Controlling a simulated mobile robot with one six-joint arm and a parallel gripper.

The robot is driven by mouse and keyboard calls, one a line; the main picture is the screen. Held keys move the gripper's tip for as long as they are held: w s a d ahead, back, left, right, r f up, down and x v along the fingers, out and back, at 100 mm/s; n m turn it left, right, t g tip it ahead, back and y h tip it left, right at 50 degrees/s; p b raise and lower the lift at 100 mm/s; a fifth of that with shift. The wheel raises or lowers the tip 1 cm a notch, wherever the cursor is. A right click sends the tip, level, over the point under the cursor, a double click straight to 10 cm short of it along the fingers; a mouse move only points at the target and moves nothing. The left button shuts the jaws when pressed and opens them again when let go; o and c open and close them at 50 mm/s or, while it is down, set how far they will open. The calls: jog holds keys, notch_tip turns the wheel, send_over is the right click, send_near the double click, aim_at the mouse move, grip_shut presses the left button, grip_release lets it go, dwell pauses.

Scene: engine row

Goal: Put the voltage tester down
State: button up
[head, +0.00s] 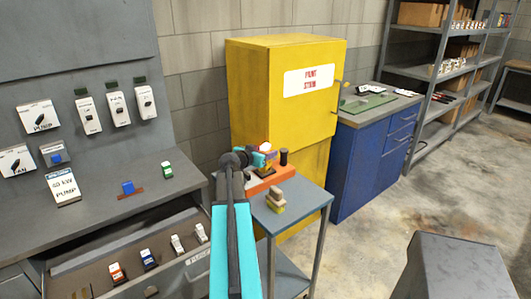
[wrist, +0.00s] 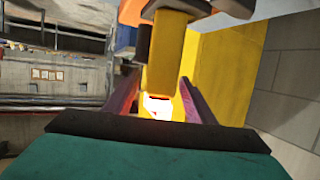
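My gripper (head: 262,158) is over the orange tray (head: 285,175) on the small grey table. In the wrist view its two purple fingers (wrist: 160,80) stand on either side of a yellow block-shaped thing (wrist: 170,55), which I take to be the voltage tester. The gripper looks shut on it. The yellow thing has a dark brown piece across its far end. Yellow and orange patches show at the gripper in the head view, partly hidden by my arm. I cannot tell whether the held thing touches the tray.
A dark upright post (head: 283,157) stands on the tray, close to the gripper. A tan and yellow stack (head: 275,200) sits on the table (head: 306,196) in front. The yellow cabinet (head: 270,85) stands behind; a blue cabinet (head: 360,170) is to the right. An open drawer (head: 125,262) is at left.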

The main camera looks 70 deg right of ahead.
jog(key=shift+r, duration=0.1)
dwell(0.3)
jog(key=b+v, duration=0.3)
jog(key=v, duration=0.9)
dwell(0.7)
